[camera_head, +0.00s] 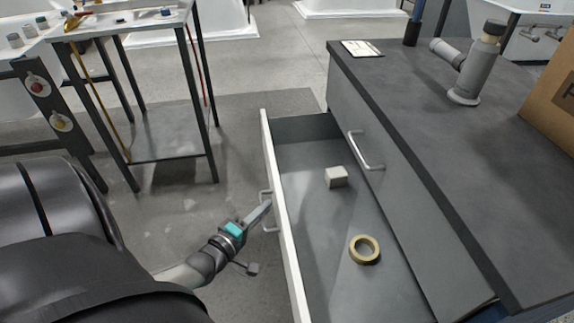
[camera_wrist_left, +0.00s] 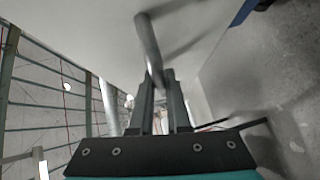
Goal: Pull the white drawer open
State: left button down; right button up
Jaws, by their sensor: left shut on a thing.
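The white drawer (camera_head: 281,239) is pulled well out of the dark-topped cabinet, and its grey inside shows. My left gripper (camera_head: 266,208) is at the drawer's outer front, shut on its metal bar handle (camera_head: 264,197). In the left wrist view the handle (camera_wrist_left: 149,48) runs between the fingers of my left gripper (camera_wrist_left: 160,85). A small pale block (camera_head: 336,177) and a yellow tape ring (camera_head: 364,249) lie inside the drawer. My right gripper does not show.
The cabinet's dark top (camera_head: 430,120) carries a grey robot-like arm piece (camera_head: 472,65), a paper sheet (camera_head: 362,48) and a cardboard box (camera_head: 555,100). A second handle (camera_head: 366,152) is on the cabinet's grey front. A metal table (camera_head: 130,25) stands at the back left. Grey floor lies between.

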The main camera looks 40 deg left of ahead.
pick_arm(q)
jog(key=shift+s+a, duration=1.65)
jog(key=shift+s, duration=0.3)
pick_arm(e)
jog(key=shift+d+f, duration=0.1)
pick_arm(q)
jog(key=c, duration=0.9)
grip_release()
jog(key=s+p, duration=0.1)
jog(key=s, duration=0.4)
jog(key=s+d+r+p, duration=0.1)
jog(key=s+p, duration=0.1)
jog(key=s, duration=0.3)
jog(key=s+r+p, duration=0.1)
jog(key=s, duration=0.4)
jog(key=shift+d+r, duration=0.1)
jog(key=shift+d, duration=0.1)
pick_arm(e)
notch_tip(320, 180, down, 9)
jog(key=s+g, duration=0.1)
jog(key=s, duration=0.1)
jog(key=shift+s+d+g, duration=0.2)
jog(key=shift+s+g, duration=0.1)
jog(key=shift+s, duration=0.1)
